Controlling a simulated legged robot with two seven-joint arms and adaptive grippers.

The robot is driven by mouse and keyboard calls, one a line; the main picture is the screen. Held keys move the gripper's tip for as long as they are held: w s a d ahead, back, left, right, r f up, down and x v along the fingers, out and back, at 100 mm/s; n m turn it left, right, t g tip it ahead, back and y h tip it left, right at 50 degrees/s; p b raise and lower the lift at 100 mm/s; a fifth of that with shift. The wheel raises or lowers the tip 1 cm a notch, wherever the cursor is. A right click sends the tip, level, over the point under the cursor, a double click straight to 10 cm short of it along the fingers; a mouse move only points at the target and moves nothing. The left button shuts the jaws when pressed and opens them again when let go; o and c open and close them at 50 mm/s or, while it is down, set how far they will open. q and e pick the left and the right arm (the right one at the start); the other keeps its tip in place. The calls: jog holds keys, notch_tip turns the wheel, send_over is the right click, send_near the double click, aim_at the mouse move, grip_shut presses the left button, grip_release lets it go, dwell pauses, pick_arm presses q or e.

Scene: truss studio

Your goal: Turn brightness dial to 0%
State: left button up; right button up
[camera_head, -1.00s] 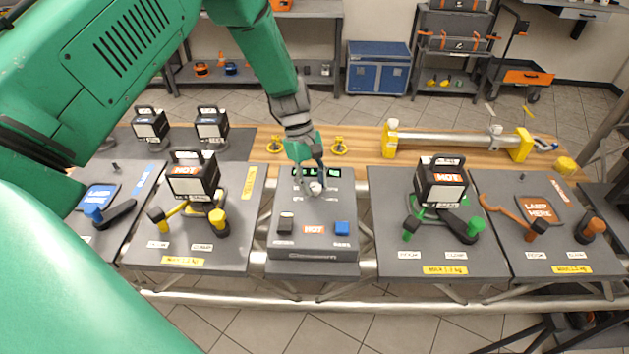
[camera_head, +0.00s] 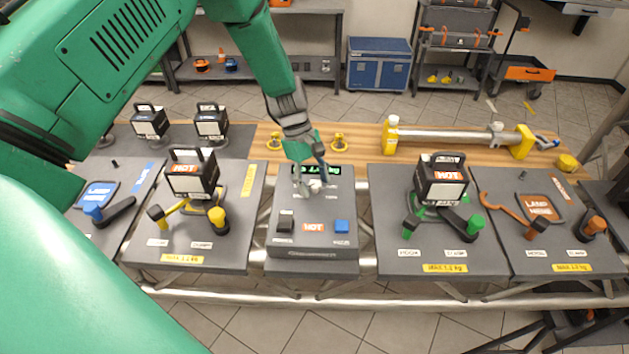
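A grey control box (camera_head: 290,222) stands at the middle of the bench. It has a green-lit display (camera_head: 330,170) at its back edge, a black switch (camera_head: 286,222) at front left and a blue button (camera_head: 342,226) at front right. A pale round dial (camera_head: 315,186) sits on its upper face. My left gripper (camera_head: 311,184) reaches down from behind, with its fingertips at the dial. The fingers partly hide the dial and the display; I cannot tell whether they grip the dial. My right gripper is not in view.
Dark panels with black lamps and coloured clamps flank the box: a yellow-handled one (camera_head: 191,180) at left and a green-handled one (camera_head: 442,183) at right. A yellow-ended metal tube (camera_head: 450,137) lies behind.

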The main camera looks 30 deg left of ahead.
pick_arm(q)
jog(key=shift+a+r, duration=0.15)
jog(key=shift+r, duration=0.35)
jog(key=v, duration=1.1)
jog(key=shift+w+a+f, duration=0.1)
jog(key=shift+w, duration=0.05)
